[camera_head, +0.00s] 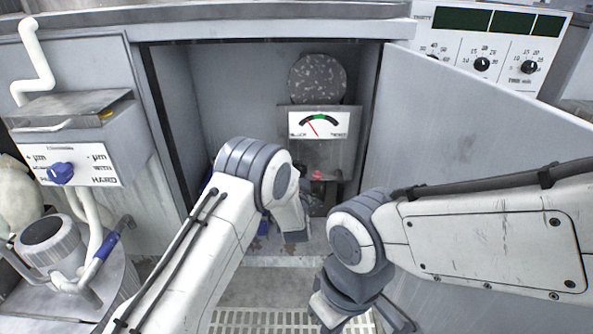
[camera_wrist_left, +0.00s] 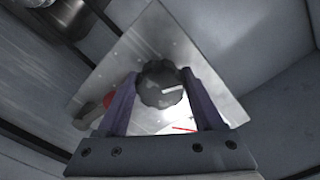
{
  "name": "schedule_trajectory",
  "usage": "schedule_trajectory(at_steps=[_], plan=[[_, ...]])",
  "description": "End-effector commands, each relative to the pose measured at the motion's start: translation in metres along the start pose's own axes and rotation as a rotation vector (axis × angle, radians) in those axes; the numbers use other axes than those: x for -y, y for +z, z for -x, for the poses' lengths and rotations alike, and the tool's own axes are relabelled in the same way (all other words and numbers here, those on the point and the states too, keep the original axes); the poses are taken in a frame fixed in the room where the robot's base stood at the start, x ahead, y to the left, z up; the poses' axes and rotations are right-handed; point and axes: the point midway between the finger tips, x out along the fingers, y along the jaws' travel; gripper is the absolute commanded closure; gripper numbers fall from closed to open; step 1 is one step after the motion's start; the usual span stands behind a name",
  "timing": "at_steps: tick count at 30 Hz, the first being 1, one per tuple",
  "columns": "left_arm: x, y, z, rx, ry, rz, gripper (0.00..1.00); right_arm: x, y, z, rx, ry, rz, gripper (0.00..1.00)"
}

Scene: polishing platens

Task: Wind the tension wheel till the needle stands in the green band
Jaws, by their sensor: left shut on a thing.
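The gauge (camera_head: 328,128) hangs inside the open cabinet. Its red needle (camera_head: 313,129) leans left, to the left of the green band (camera_head: 320,117) at the top of the scale, toward the side that seems to read "SLACK". The tension wheel, a dark scalloped knob (camera_wrist_left: 162,92) with a pale mark, shows in the left wrist view on a grey metal plate (camera_wrist_left: 152,38). My left gripper (camera_wrist_left: 160,82) is shut on it, with purple fingers on both sides. In the head view my left arm hides the wheel and these fingers. My right gripper (camera_head: 358,312) is low in front, its jaws unclear.
A speckled round disc (camera_head: 317,79) sits above the gauge and a red button or lamp (camera_head: 317,175) below it. The cabinet door (camera_head: 450,120) stands open at right. A blue-knobbed control box (camera_head: 75,165) is at left, a display panel (camera_head: 490,50) at upper right.

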Motion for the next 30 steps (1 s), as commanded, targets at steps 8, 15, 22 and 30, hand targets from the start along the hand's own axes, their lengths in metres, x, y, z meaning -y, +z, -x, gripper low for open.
schedule_trajectory(at_steps=[8, 15, 22, 30], plan=[[-0.001, 0.000, 0.001, 0.000, 0.001, -0.006, 0.88, 0.000, 0.000, 0.000, 0.000, 0.000, 0.000, 1.00], [-0.001, 0.000, 0.001, 0.000, 0.001, -0.006, 0.20, 0.000, 0.000, 0.000, 0.000, 0.000, 0.000, 1.00], [0.000, 0.000, 0.001, 0.000, 0.001, -0.005, 0.20, 0.000, 0.000, 0.001, 0.000, 0.000, 0.000, 1.00], [0.000, -0.003, 0.037, 0.002, 0.006, -0.008, 0.20, 0.001, -0.001, 0.018, 0.000, 0.000, 0.000, 1.00]])
